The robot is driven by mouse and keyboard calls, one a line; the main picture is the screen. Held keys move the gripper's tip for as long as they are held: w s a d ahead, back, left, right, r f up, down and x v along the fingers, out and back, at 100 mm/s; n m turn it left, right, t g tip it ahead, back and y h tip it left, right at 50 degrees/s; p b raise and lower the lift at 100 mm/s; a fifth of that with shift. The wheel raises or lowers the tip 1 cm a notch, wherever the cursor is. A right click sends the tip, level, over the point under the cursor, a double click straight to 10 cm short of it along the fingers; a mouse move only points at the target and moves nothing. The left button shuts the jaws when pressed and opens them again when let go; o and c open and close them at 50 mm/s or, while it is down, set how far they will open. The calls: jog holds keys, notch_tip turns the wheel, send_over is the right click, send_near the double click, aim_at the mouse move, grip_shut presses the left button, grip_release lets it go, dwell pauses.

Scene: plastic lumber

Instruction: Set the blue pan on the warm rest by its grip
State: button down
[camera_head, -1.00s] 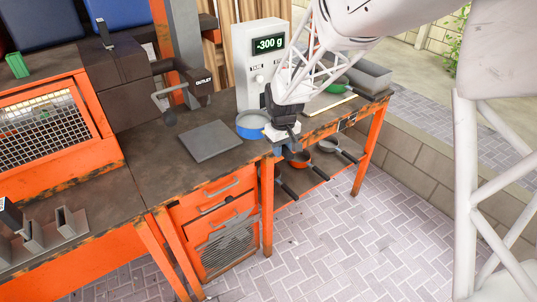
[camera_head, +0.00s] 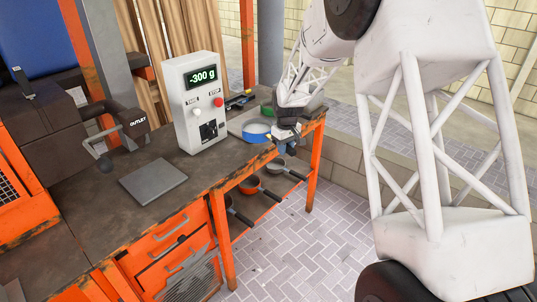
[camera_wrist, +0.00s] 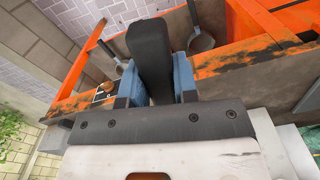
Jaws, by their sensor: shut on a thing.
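The blue pan (camera_head: 256,130) is near the far right end of the workbench in the head view, beyond the machine with the -300 g display. My gripper (camera_head: 287,138) is at the pan's near right side. In the wrist view my gripper (camera_wrist: 157,82) has its blue fingertips closed on both sides of the pan's dark grip (camera_wrist: 151,45). The pan's bowl is not clear in the wrist view. I cannot tell whether the pan touches what is below it. A flat grey square plate (camera_head: 153,182) lies on the bench; I cannot tell which thing is the warm rest.
The white scale machine (camera_head: 197,100) stands left of the pan. A green item (camera_head: 267,108) and a grey tray (camera_head: 240,122) are by the pan. An orange pan (camera_head: 250,185) and grey pans (camera_head: 277,165) are on the lower shelf.

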jog(key=shift+w+d+f, duration=0.1)
jog(key=shift+w+d, duration=0.25)
jog(key=shift+d, duration=0.35)
jog(key=shift+w+d+r, duration=0.1)
jog(key=shift+w+d, duration=0.25)
jog(key=shift+d, duration=0.3)
jog(key=shift+w+d+f, duration=0.1)
jog(key=shift+w+d, duration=0.25)
jog(key=shift+d, duration=0.35)
jog(key=shift+w+a, duration=0.1)
jog(key=shift+w, duration=0.05)
jog(key=shift+w+a+f, duration=0.2)
jog(key=shift+w+a, duration=1.2)
jog(key=shift+w, duration=1)
jog(key=shift+w+a+f, duration=0.2)
jog(key=shift+w+a, duration=1.15)
jog(key=shift+w, duration=1)
jog(key=shift+w+a+f, duration=0.2)
jog(key=shift+w+a, duration=1.2)
jog(key=shift+w, duration=1)
jog(key=shift+f, duration=1.2)
jog(key=c, duration=0.8)
grip_release()
jog(key=shift+f, duration=0.15)
jog(key=shift+r, duration=4)
